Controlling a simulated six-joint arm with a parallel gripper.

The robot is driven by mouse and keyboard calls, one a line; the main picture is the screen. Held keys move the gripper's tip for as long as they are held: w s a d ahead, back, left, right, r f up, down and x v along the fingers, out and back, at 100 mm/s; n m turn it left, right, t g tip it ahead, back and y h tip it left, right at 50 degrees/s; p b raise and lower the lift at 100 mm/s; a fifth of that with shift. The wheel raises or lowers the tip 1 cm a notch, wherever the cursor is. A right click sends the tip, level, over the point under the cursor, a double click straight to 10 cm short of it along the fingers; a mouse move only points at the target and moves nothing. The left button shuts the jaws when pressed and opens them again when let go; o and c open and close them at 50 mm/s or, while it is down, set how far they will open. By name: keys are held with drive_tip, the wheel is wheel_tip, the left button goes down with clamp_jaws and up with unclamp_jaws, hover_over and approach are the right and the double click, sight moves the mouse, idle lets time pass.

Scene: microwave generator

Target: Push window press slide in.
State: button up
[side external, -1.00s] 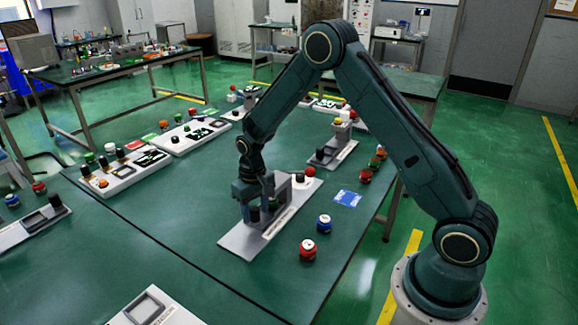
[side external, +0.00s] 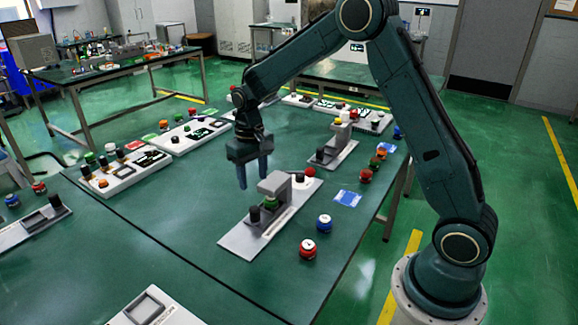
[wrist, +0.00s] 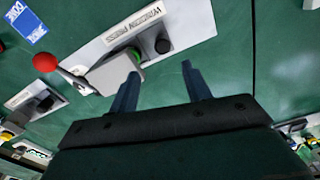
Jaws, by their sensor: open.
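The window press is a flat light-grey base (side external: 234,240) on the green table, with a grey block-shaped press head (side external: 275,184) standing on it. A dark cylindrical knob (side external: 255,214) stands at its near-left part, and a red ball (side external: 310,171) shows at its far right end. In the wrist view the base (wrist: 195,18) carries "WINDOW PRESS" lettering beside the black knob (wrist: 163,45) and the grey head (wrist: 112,72). How far the slide sits in is unclear.
Red (side external: 308,249) and blue (side external: 324,223) buttons stand right of the press, near a blue card (side external: 347,198). A smaller grey fixture (side external: 334,152) and several colored buttons stand behind. White control panels (side external: 124,172) line the left. The table left of the press is clear.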

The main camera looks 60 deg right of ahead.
drive_tip(key=shift+r, duration=1.25)
drive_tip(key=shift+s+r, duration=0.1)
drive_tip(key=s+a+r+n+t, duration=0.1)
drive_tip(key=s+a+r+t, duration=0.2)
drive_tip(key=s+r, duration=1)
drive_tip(key=s+a+r+n+t, duration=0.1)
drive_tip(key=s+a+t, duration=0.1)
drive_tip(key=s, duration=1.4)
drive_tip(key=shift+n+t, duration=0.3)
